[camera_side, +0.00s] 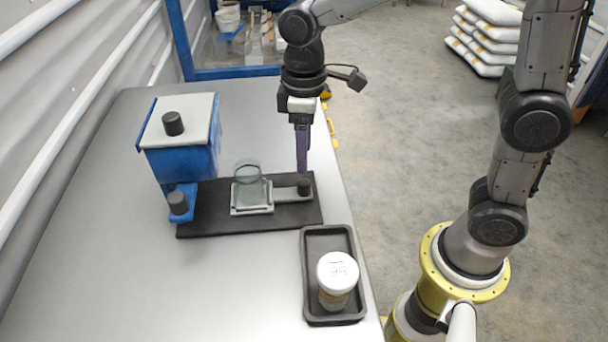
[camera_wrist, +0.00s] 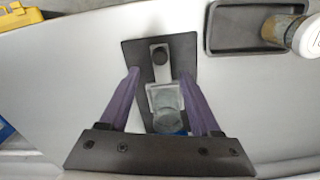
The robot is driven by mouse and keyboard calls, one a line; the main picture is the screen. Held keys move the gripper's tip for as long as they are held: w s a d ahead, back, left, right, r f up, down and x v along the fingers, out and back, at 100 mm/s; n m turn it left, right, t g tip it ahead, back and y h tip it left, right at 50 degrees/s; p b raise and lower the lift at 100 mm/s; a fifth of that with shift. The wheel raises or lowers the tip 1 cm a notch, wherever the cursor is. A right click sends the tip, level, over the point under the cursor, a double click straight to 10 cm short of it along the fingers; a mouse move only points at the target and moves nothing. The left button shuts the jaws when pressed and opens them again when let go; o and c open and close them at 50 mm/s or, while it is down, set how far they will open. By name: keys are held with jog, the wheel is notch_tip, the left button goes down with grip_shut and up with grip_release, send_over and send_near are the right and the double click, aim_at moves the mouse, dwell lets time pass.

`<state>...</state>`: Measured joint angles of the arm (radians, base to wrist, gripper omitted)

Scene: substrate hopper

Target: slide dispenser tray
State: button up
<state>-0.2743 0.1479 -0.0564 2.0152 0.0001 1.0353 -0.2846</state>
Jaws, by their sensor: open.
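The dispenser tray (camera_side: 262,198) is a light grey slide with a black knob (camera_side: 304,186) at its right end. It lies on a black base plate (camera_side: 225,218) in front of the blue hopper (camera_side: 182,160). A clear round cup (camera_side: 247,175) sits on the tray's wider part. My gripper (camera_side: 303,170) is open, pointing down close to the knob. In the wrist view the knob (camera_wrist: 160,55) shows just beyond and between the purple fingertips (camera_wrist: 160,73); contact cannot be told. The clear cup (camera_wrist: 167,115) shows between the fingers.
A black tray (camera_side: 312,288) at the table's right edge holds a jar with a white lid (camera_side: 337,270). The hopper has a white lid (camera_side: 185,124) with a black knob, and a second black knob (camera_side: 178,203) is low on its front. The table's front left is clear.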

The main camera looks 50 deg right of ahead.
aim_at(303, 182)
notch_tip(303, 182, down, 7)
jog(key=shift+f, duration=0.15)
dwell(0.4)
grip_shut()
dwell(1.2)
